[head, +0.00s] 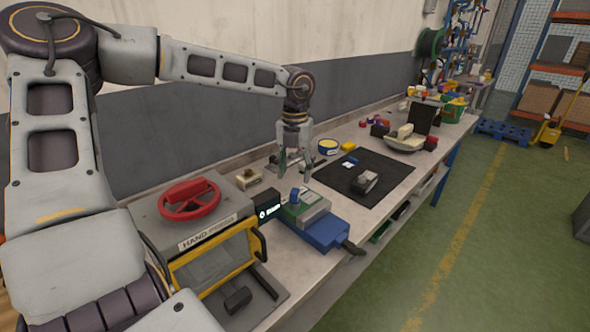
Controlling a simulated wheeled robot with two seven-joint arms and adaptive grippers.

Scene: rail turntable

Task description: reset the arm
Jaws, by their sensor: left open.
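My left arm comes in from the left and reaches over the workbench (330,262). My left gripper (294,174) points down with its fingers apart, in the air near a grey and green device with a blue knob (297,196). Nothing shows between its fingers. I cannot tell whether a fingertip touches anything. My right gripper is not in view.
A hand press with a red wheel (190,198) stands at the near left of the bench. A black mat (385,168) with a few small parts lies beyond the device.

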